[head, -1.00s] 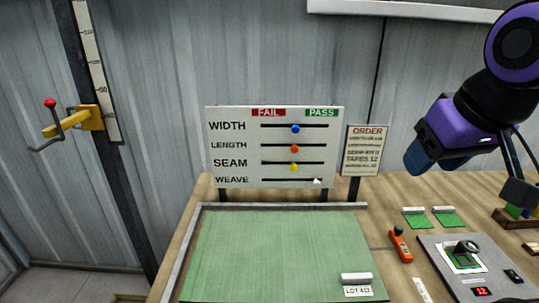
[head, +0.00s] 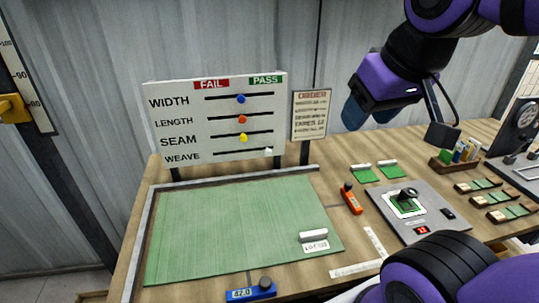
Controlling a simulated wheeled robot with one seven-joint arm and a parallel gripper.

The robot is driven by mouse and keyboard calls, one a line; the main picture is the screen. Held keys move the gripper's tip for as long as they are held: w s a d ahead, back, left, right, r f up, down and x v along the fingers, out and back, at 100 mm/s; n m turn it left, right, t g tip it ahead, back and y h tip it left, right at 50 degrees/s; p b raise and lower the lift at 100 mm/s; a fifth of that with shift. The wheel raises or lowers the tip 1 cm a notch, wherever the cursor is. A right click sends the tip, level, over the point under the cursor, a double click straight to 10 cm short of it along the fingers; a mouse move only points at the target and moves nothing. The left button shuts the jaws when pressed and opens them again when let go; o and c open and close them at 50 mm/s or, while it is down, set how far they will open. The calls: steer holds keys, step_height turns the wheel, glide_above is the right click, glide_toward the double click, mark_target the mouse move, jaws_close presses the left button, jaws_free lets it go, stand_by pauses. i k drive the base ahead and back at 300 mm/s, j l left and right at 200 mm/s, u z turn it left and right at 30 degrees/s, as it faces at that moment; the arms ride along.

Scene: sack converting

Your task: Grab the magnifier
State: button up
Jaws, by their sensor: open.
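What looks like the magnifier, a small dark stand piece with a round top (head: 408,193), sits on a green swatch in a white frame, on the grey plate (head: 390,212) at right of the bench. My gripper (head: 364,114) has blue fingers and is up in the air, above and behind the grey plate, well apart from the magnifier. It is open and appears empty. Its fingers overlap each other in this view.
A green mat (head: 225,225) fills the bench's left part. An orange tool (head: 351,199) lies just left of the grey plate, and a blue gauge (head: 252,290) at the front edge. The verdict board (head: 218,120) and order sign (head: 311,114) stand behind.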

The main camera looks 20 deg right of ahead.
mark_target(406, 193)
steer(key=k+l+z, duration=0.1)
steer(key=z, duration=0.25)
steer(key=l+z, duration=0.25)
steer(key=z, duration=0.15)
